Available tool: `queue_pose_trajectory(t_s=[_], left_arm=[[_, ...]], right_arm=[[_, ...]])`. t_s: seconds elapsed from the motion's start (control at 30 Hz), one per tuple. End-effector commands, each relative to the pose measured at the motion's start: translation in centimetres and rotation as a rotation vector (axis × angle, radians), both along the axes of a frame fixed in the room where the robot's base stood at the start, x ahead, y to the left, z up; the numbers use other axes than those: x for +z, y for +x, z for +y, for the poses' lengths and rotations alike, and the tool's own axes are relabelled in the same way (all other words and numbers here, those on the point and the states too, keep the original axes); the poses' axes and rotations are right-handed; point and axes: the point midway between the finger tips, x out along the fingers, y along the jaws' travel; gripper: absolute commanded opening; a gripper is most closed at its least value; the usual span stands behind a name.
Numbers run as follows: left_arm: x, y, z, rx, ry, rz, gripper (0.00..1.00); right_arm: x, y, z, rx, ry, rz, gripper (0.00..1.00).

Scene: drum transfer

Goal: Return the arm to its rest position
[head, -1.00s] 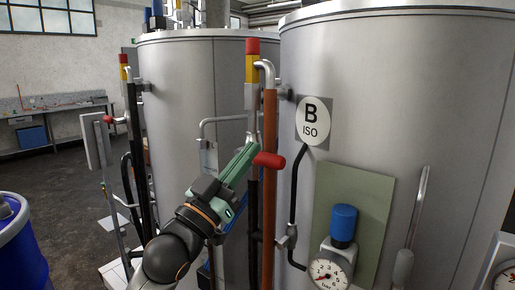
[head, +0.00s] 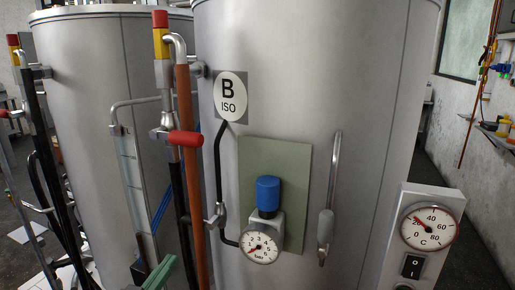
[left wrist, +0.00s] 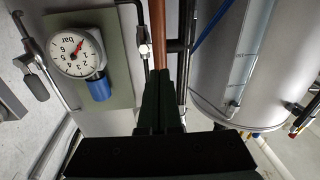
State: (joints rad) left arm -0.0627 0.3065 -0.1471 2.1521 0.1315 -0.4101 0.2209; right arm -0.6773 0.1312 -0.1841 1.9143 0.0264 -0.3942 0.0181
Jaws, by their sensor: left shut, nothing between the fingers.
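My left gripper (head: 160,274) shows only as a small green piece at the bottom edge of the head view; the rest of that arm is out of the picture there. In the left wrist view its dark fingers (left wrist: 158,92) are together and hold nothing. The fingers point toward the pipes beside the tank and overlap the copper-coloured pipe (left wrist: 159,30) in the picture; I cannot tell the gap. The red valve handle (head: 186,138) is well above the gripper in the head view, apart from it. My right gripper is in neither view.
A temperature gauge box (head: 452,197) stands at right. Floor shows (head: 465,255) behind it.

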Motion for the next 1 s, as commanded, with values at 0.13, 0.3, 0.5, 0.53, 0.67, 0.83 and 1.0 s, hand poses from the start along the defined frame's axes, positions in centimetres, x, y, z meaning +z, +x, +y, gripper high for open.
queue_pose_trajectory(t_s=[0.13, 0.3, 0.5, 0.53, 0.67, 0.83, 1.0], left_arm=[[-11.6, -3.8, -0.4, 0.021, 0.043, 0.240, 0.00], [-22.4, -10.8, -1.1, 0.023, 0.098, 0.485, 0.00], [-30.0, -18.9, -1.9, 0.009, 0.147, 0.691, 0.00], [-30.7, -19.7, -2.0, 0.007, 0.152, 0.709, 0.00], [-32.3, -22.0, -2.3, 0.000, 0.166, 0.760, 0.00], [-32.6, -22.4, -2.3, -0.002, 0.169, 0.770, 0.00], [-32.5, -22.4, -2.3, -0.002, 0.168, 0.768, 0.00]], right_arm=[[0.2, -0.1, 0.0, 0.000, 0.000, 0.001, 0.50], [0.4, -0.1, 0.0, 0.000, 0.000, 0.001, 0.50], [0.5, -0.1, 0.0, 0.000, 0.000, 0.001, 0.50], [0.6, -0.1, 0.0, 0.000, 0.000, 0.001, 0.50], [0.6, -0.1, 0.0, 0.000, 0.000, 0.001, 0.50], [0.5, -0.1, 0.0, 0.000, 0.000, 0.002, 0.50], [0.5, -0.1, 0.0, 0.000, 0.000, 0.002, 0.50]])
